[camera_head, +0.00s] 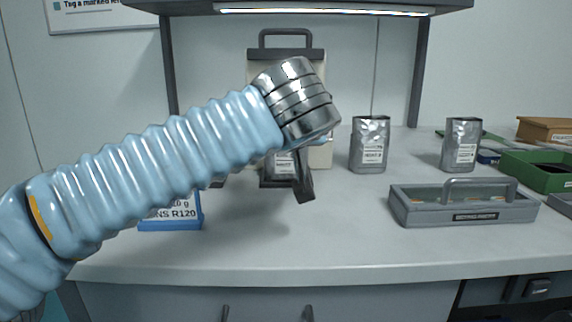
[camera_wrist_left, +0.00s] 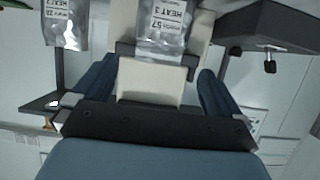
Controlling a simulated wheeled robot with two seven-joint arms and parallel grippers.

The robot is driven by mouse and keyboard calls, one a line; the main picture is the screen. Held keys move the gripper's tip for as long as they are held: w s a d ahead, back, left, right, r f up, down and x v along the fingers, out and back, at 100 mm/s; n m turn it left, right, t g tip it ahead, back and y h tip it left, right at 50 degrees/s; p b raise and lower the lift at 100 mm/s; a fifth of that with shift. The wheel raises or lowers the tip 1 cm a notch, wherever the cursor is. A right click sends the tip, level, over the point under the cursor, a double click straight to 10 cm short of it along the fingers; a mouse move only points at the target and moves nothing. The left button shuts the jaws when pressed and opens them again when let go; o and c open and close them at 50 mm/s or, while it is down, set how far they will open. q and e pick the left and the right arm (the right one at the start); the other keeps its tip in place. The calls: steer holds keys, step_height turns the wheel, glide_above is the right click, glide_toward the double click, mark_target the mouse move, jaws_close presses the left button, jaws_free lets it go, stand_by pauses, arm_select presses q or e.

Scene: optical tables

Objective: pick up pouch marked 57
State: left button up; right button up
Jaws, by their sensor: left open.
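The pouch marked 57 (camera_wrist_left: 163,25) is silver with a white label; its print appears upside down in the left wrist view. It stands before a beige device with a dark handle. In the head view the same pouch (camera_head: 279,167) is mostly hidden behind my left arm and gripper. My left gripper (camera_head: 303,182) is over the table in front of it. In the wrist view its two dark blue fingers are spread wide, with nothing held between them (camera_wrist_left: 153,88). The pouch is beyond the fingers, apart from them. My right gripper is not in view.
Two more silver pouches (camera_head: 369,146) (camera_head: 461,146) stand to the right. A grey handled tray (camera_head: 462,214) is at front right, and a green bin (camera_head: 540,172) is at far right. A blue labelled box (camera_head: 170,224) is at left. The front middle table is clear.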

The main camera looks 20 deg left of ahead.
mark_target(286, 161)
arm_select(q)
steer(key=p+x, duration=0.1)
steer(key=x, duration=1)
steer(key=shift+w+a+f, duration=0.15)
steer(key=c, duration=1.3)
